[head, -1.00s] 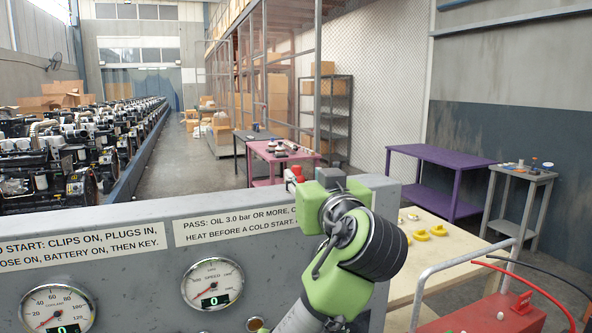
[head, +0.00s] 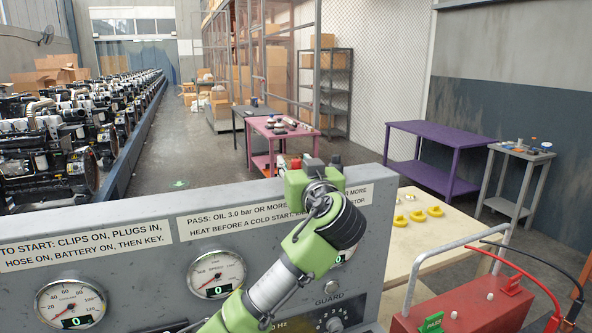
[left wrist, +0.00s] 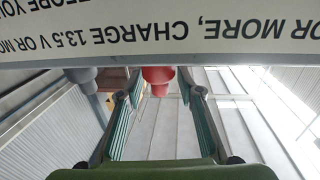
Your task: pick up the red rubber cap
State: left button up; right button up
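The red rubber cap (left wrist: 157,78) shows in the left wrist view, just past and between the fingertips, below the edge of the lettered panel. My left gripper (left wrist: 158,97) is open, with one finger on each side of the cap's line and clear space between them. I see no finger contact with the cap. In the head view my left gripper (head: 296,170) is at the far top edge of the grey panel, largely hidden by its own wrist. A small red patch shows beside it there; I cannot tell if it is the cap. My right gripper is not in view.
The grey gauge panel (head: 130,212) stands close in front. A grey stub (left wrist: 80,75) is beside the cap in the left wrist view. Yellow parts (head: 418,215) lie on a pale bench. A red battery box (head: 455,310) with cables stands at the right front.

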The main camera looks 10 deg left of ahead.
pick_arm(q)
grip_shut()
